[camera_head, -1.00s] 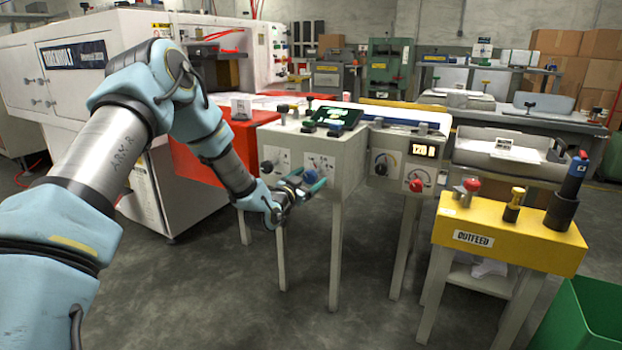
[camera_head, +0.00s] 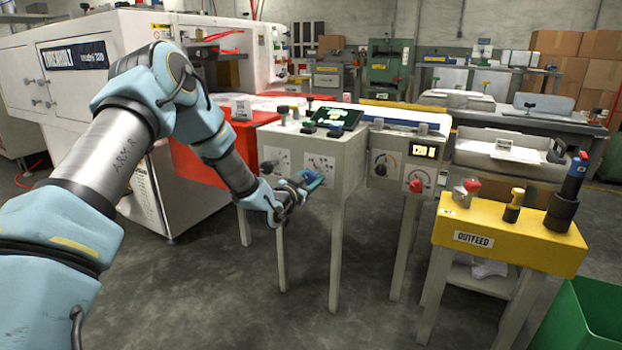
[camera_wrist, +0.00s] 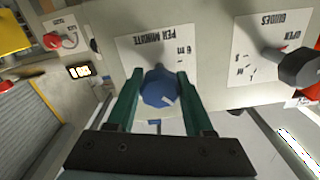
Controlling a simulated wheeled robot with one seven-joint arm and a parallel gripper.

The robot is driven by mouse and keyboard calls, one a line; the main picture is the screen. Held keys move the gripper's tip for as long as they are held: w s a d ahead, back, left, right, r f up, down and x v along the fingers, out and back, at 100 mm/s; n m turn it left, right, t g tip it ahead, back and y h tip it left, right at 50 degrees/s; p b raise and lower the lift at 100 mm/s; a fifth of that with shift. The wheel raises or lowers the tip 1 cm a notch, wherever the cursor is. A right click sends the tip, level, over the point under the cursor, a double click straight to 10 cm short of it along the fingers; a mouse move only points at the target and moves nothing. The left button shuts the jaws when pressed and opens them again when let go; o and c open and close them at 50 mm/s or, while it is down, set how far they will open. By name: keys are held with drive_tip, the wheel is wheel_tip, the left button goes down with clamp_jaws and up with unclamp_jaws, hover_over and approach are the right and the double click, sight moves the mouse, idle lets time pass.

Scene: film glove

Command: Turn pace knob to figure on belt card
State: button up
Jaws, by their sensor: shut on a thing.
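The blue pace knob (camera_wrist: 160,92) is on the grey panel's front, before a white dial plate (camera_wrist: 150,50) lettered "PER MINUTE", upside down in the wrist view. A white mark shows on the knob's lower right there. My gripper (camera_wrist: 157,84) has its two green fingers on either side of the knob and is shut on it. In the head view my gripper (camera_head: 305,181) is at the panel front and covers part of the dial plate (camera_head: 320,166). A small white card (camera_head: 241,108) stands behind the panel; its writing is too small to read.
A grey-black knob (camera_wrist: 300,68) beside a "GUIDES" plate is close by. A lit number display (camera_head: 424,151) and a red knob (camera_head: 416,185) are to the right. A yellow "OUTFEED" stand (camera_head: 505,235) and a green bin (camera_head: 580,320) are at lower right.

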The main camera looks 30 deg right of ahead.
clamp_jaws()
drive_tip(key=shift+n, duration=0.3)
drive_tip(key=n+b, duration=0.1)
drive_tip(key=n, duration=1)
drive_tip(key=shift+b, duration=0.35)
drive_tip(key=shift+n, duration=0.3)
drive_tip(key=o, duration=1.1)
unclamp_jaws()
